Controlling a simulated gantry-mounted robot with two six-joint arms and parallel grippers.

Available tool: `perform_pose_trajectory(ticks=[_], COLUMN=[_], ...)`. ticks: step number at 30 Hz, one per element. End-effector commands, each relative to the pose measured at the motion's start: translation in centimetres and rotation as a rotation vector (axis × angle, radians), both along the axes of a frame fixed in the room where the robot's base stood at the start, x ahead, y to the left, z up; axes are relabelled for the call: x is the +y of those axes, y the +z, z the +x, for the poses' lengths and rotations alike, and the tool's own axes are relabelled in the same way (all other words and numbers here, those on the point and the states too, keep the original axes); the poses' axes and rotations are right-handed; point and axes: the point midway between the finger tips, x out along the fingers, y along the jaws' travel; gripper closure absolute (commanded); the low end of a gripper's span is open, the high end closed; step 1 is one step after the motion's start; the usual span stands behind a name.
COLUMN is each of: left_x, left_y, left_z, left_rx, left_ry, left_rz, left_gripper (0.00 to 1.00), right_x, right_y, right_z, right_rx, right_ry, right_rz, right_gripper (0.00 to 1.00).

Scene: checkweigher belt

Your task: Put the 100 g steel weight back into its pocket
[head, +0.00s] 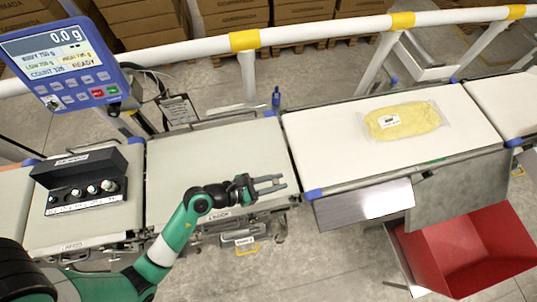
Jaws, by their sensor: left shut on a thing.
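My left gripper (270,184) is over the front right part of the middle belt, its fingers pointing right. It is shut on a small grey thing that looks like the 100 g steel weight, but its shape is hard to make out between the grey fingers. The black weight box (60,210) stands open on the left belt, well to the left of the gripper. Several weights (91,190) stand in a row in it. The leftmost pocket looks dark, and I cannot tell for sure whether it is empty. My right gripper is not in view.
A blue scale display (60,60) reading 0.0 g stands at the back left. A yellow bagged product (403,120) lies on the right belt (320,145). A red bin (430,260) is at the front right. A white rail (310,30) runs behind. The middle belt (190,165) is otherwise bare.

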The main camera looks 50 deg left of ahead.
Motion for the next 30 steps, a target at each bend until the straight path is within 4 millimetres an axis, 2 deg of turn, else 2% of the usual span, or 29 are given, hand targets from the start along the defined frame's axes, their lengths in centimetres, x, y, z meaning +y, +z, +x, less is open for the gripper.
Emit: perform_pose_trajectory(ticks=[1, 6, 17, 20, 23, 30], left_x=[-0.9, -2.0, -2.1, -1.5, -0.4, 2.6], left_y=[0.7, 1.1, 1.0, 1.2, 2.4, 7.4], left_z=[-0.4, -0.8, -0.9, -0.6, 0.3, 2.4], left_rx=[0.0, -0.002, -0.002, -0.004, -0.007, -0.01], left_ry=[-0.005, 0.0, 0.002, 0.014, 0.039, 0.087], left_rz=[0.0, -0.001, 0.0, 0.001, 0.002, 0.002], left_gripper=[1.0, 1.0, 1.0, 1.0, 1.0, 1.0], right_x=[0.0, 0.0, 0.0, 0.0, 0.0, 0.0], right_y=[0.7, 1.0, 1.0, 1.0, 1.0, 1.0], right_z=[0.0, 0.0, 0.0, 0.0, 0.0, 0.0], right_rx=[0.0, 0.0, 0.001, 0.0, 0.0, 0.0], right_ry=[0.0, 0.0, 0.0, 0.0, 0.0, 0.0], right_rz=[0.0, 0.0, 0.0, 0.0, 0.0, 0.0], right_gripper=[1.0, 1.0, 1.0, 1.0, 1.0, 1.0])
